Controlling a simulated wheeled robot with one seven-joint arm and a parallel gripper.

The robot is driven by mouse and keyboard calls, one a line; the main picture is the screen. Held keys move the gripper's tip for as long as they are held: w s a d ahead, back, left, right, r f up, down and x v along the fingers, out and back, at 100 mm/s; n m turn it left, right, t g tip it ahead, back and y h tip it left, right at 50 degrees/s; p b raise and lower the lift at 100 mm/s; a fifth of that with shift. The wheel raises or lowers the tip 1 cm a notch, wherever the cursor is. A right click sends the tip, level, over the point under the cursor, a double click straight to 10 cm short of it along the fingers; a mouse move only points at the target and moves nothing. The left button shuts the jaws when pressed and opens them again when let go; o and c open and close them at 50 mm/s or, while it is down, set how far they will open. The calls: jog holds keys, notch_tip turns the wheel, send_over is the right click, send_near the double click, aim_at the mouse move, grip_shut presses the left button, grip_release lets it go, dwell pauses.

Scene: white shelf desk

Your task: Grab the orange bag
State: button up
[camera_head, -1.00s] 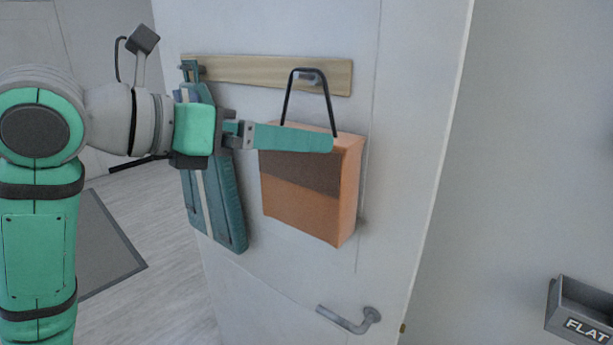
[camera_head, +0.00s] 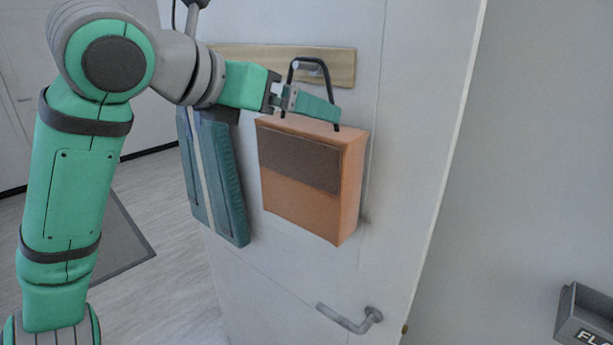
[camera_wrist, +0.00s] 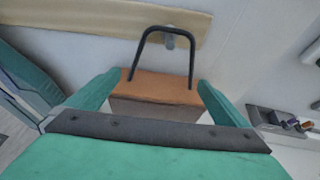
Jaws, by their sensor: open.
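The orange bag (camera_head: 300,209) has a dark brown upper band on its front and a black loop handle (camera_head: 328,76). It hangs by that handle from a hook on a wooden rail on the white door. My gripper (camera_head: 325,108) is just above the bag's top, at the lower part of the handle. In the wrist view, my gripper (camera_wrist: 155,85) is open, with one green finger on each side of the orange bag's top (camera_wrist: 160,88). The handle (camera_wrist: 165,30) rises beyond and between the fingers. My gripper is not closed on anything.
A teal bag (camera_head: 215,180) with a pale stripe hangs left of the orange bag. The wooden rail (camera_head: 235,54) runs behind my gripper. A door handle (camera_head: 350,321) is below. A grey tray (camera_head: 587,318) is at the lower right.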

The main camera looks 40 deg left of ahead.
aim_at(306, 124)
jog(key=x, duration=0.4)
jog(key=shift+w+d+r, duration=0.1)
jog(key=shift+w+r, duration=0.1)
jog(key=shift+w, duration=0.3)
jog(key=shift+d, duration=0.1)
jog(key=shift+d, duration=0.1)
jog(key=c, duration=1.5)
jog(key=shift+s+a, duration=0.25)
jog(key=shift+a, duration=0.05)
jog(key=shift+c, duration=0.2)
jog(key=shift+r, duration=0.15)
